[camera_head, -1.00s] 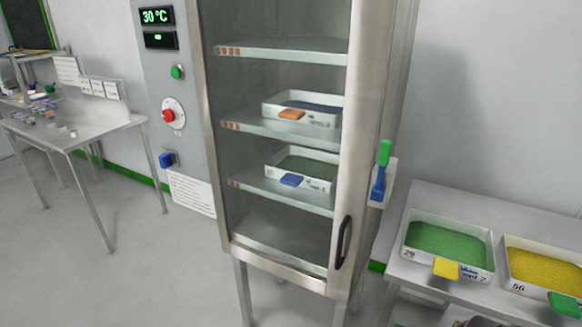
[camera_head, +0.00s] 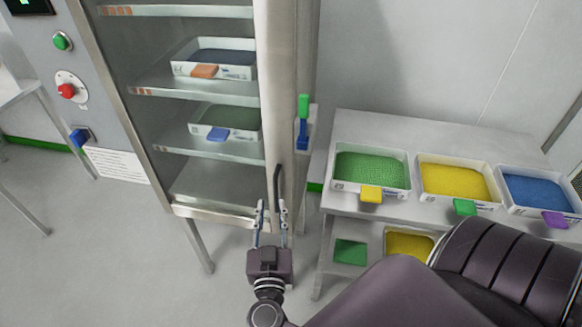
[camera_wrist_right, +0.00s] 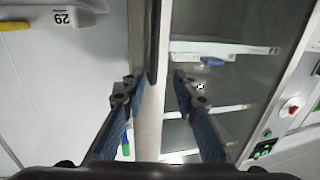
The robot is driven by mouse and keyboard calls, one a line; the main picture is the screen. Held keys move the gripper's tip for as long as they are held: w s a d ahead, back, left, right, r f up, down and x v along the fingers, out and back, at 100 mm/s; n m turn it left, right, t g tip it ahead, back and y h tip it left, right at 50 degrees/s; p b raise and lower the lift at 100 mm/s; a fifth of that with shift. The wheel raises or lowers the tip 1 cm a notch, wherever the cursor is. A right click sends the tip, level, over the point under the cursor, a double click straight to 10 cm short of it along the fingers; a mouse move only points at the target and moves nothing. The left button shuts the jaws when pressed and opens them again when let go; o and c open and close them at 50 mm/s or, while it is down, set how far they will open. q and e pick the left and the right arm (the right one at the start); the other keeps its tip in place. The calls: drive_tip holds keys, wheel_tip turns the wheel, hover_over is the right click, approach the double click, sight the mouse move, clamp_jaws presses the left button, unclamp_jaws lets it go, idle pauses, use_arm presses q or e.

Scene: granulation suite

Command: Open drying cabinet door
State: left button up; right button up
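The drying cabinet door (camera_head: 180,213) is a glass panel in a steel frame and looks shut. Its black vertical handle (camera_head: 279,186) is on the right side of the frame. My right gripper (camera_head: 272,206) is open, with its two fingers pointing up at the lower part of the handle. In the right wrist view, the handle (camera_wrist_right: 153,42) appears between the open fingertips (camera_wrist_right: 157,80), with a gap on both sides. I cannot tell how far its depth is from the fingers. My left gripper is out of view.
Trays with labels stand on shelves behind the glass. To the right is a steel table (camera_head: 370,119) with green, yellow and blue trays. A green-handled tool (camera_head: 303,112) hangs on the cabinet's side. The floor left of my gripper is clear.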

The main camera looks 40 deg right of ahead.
sight(276, 187)
drive_tip(key=x, duration=0.2)
drive_tip(key=b+x, duration=0.1)
drive_tip(key=x, duration=0.2)
drive_tip(key=b+x, duration=0.1)
drive_tip(key=x, duration=0.2)
drive_tip(key=shift+s+d+r, duration=0.35)
drive_tip(key=shift+c, duration=0.7)
clamp_jaws()
